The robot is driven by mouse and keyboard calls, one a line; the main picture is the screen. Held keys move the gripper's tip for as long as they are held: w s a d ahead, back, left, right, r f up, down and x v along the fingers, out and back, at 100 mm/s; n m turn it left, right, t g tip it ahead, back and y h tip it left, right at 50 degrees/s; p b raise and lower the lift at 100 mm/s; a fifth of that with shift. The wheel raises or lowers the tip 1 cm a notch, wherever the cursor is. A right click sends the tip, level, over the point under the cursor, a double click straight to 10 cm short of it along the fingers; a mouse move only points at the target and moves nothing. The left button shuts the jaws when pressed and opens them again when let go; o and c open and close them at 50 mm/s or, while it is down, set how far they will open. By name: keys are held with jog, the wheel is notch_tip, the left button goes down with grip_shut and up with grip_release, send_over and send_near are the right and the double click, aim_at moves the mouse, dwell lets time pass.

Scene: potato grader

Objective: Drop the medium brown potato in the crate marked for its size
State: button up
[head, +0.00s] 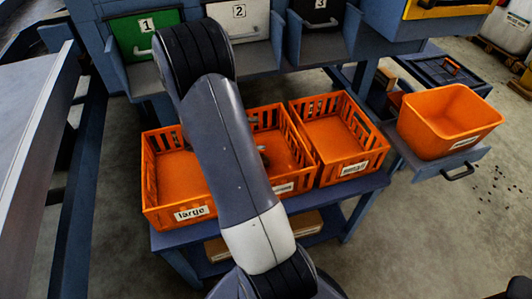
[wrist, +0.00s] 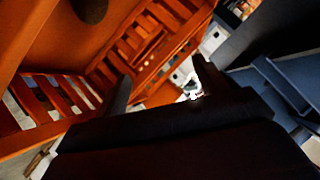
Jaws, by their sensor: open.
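In the wrist view a dark brown rounded thing (wrist: 90,8), seemingly the potato, shows at the top edge against an orange crate surface, apart from my fingers. My gripper (wrist: 160,78) is open, with nothing seen between its fingers. In the head view my arm hides most of the gripper; a small grey-dark bit (head: 262,155) shows in the middle crate (head: 285,188), and I cannot tell what it is. The middle crate's label is partly covered by my arm. The left crate (head: 152,200) is marked "large". The right crate's label (head: 355,168) is too small to read surely.
The crates stand side by side on a blue bench (head: 345,196). An orange bin (head: 450,118) stands to the right. Behind are numbered chutes: green 1 (head: 145,30), white 2 (head: 240,18) and black 3 (head: 320,12). Slatted crate walls (wrist: 150,45) rise close around my gripper.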

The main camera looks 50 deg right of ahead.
jog(key=v, duration=0.7)
jog(key=shift+a+r+p, duration=0.2)
jog(key=shift+a+p, duration=0.1)
jog(key=shift+p, duration=0.05)
jog(key=shift+w, duration=0.1)
jog(key=b+x, duration=0.1)
jog(key=x, duration=1)
jog(key=shift+r+p, duration=2.3)
jog(key=shift+r, duration=0.25)
jog(key=shift+f, duration=0.1)
